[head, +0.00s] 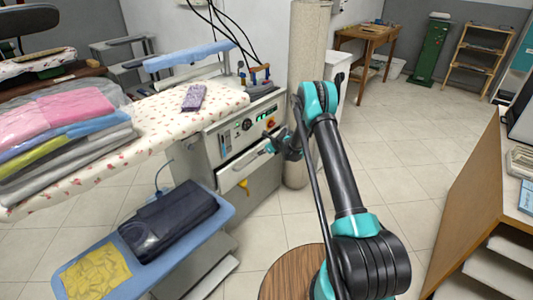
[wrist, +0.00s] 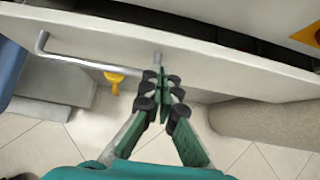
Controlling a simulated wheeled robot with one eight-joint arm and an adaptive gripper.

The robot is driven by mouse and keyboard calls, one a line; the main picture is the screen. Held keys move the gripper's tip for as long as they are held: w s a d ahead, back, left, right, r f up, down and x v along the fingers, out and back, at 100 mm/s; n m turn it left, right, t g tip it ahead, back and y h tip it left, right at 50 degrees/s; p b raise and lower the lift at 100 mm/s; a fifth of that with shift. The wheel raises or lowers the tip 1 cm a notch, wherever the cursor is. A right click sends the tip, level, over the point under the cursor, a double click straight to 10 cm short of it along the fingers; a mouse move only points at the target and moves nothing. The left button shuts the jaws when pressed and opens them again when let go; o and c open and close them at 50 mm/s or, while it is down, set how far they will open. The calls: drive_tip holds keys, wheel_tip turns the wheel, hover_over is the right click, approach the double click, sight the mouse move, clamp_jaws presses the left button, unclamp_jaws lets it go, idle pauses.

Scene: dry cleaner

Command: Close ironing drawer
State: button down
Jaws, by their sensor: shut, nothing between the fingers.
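The ironing drawer (head: 236,166) is a white-fronted drawer below the control panel of the grey ironing machine. In the wrist view its white front (wrist: 200,62) crosses the picture, with a dark gap behind its top edge, so it stands partly open. Its metal bar handle (wrist: 75,60) runs along the front from the left to the middle. My gripper (head: 270,148) is at the right part of the drawer front in the head view. In the wrist view my gripper (wrist: 163,82) is shut and empty, its fingertips close to the handle's right end. I cannot tell whether they touch.
A yellow tag or hook (wrist: 114,79) hangs near the handle. The ironing board (head: 165,125) extends left of the machine with folded clothes. A lower blue board (head: 215,225) stands in front. A beige column (head: 307,60) rises right of the machine. Tiled floor is free to the right.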

drive_tip(key=shift+w+a, duration=0.75)
drive_tip(key=shift+a, duration=0.25)
drive_tip(key=shift+a, duration=0.1)
